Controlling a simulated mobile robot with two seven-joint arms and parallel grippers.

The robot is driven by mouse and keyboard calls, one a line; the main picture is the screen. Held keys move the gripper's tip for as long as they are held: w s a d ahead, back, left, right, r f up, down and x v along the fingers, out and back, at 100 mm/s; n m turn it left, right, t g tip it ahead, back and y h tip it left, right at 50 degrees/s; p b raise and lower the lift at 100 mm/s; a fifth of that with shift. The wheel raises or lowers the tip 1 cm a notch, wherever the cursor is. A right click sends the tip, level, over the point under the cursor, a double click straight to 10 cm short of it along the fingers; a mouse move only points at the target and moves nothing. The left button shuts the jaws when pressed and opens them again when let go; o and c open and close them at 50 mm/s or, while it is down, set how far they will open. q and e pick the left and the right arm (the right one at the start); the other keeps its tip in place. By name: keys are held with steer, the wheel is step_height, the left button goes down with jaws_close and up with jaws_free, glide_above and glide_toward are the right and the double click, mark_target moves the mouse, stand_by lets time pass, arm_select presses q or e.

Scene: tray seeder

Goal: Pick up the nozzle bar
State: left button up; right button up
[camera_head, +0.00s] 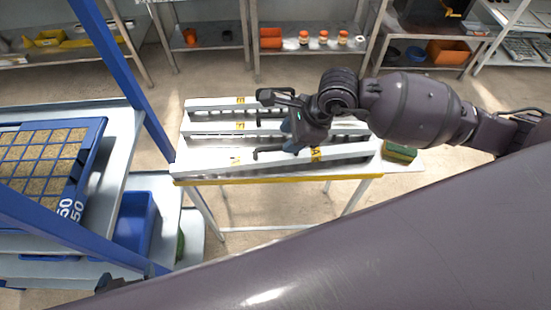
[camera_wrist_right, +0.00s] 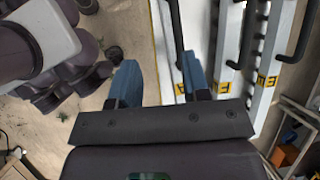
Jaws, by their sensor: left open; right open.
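Three long white nozzle bars lie side by side on a table: the back bar (camera_head: 215,103), the middle bar (camera_head: 210,127) and the front bar (camera_head: 215,167). They carry yellow labels and dark hooked handles. My right gripper (camera_head: 290,127), with blue fingertips, is over the bars near their middle. In the right wrist view my right gripper (camera_wrist_right: 160,82) is open; nothing is visibly clamped. One finger overlaps a white bar (camera_wrist_right: 176,40), the other shows over floor. My left gripper (camera_head: 110,284) shows only as a dark tip at lower left, mostly hidden by my large arm link.
A blue seed tray (camera_head: 92,150) sits on a blue-framed rack at left, with a blue bin (camera_head: 135,222) below. A green-yellow sponge-like block (camera_head: 400,152) lies at the table's right end. Shelves with orange containers (camera_head: 270,38) stand behind, across open floor.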

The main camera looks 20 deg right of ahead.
mark_target(275, 147)
steer(key=shift+h, duration=0.5)
steer(key=f, duration=0.1)
steer(key=w+f, duration=0.1)
steer(key=f, duration=0.1)
steer(key=w+f, duration=0.1)
steer(key=shift+w+a+f+b, duration=0.15)
steer(key=shift+a+f+b, duration=0.15)
steer(key=shift+f+b, duration=0.1)
steer(key=shift+w+b+x, duration=0.15)
steer(key=shift+w+x, duration=0.05)
steer(key=shift+x, duration=1.15)
steer(key=shift+w+b+x, duration=0.15)
steer(key=shift+x, duration=1.2)
steer(key=shift+r, duration=0.15)
steer(key=shift+c, duration=0.4)
jaws_close()
